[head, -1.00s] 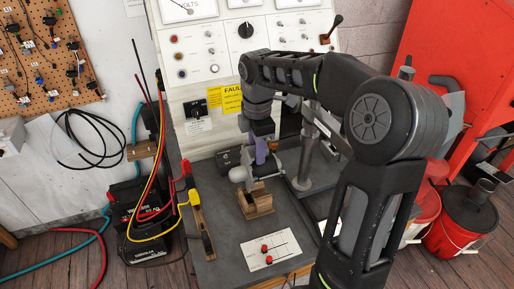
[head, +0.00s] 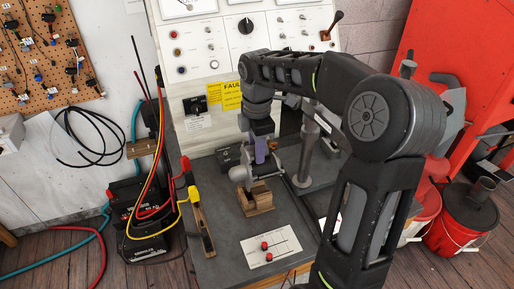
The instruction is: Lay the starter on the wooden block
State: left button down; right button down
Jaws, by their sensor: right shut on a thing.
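The starter (head: 240,174) is a grey metal body, seen in the head view at the back left of the wooden block (head: 260,204). The block is a small brown notched piece on the dark bench top. My right gripper (head: 261,152), with purplish fingers, points down from above and is shut on the starter. The starter is at or just above the block's top; I cannot tell whether they touch. The arm and fingers hide part of the starter. My left gripper is not in view.
A metal post (head: 305,160) stands to the right. Red and yellow clamps (head: 190,190) are at the bench's left edge. The test panel (head: 205,85) rises behind.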

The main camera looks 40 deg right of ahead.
jog(key=shift+w+r, duration=0.1)
jog(key=shift+w, duration=0.2)
jog(key=shift+s+f+b, duration=0.1)
jog(key=shift+f+b, duration=1.1)
jog(key=shift+f, duration=0.6)
dwell(1.1)
jog(key=c, duration=0.9)
grip_release()
jog(key=shift+s+f, duration=0.15)
jog(key=shift+f, duration=0.1)
jog(key=shift+r, duration=0.35)
notch_tip(320, 180, up, 7)
jog(key=shift+r+b, duration=0.2)
jog(key=shift+b, duration=0.2)
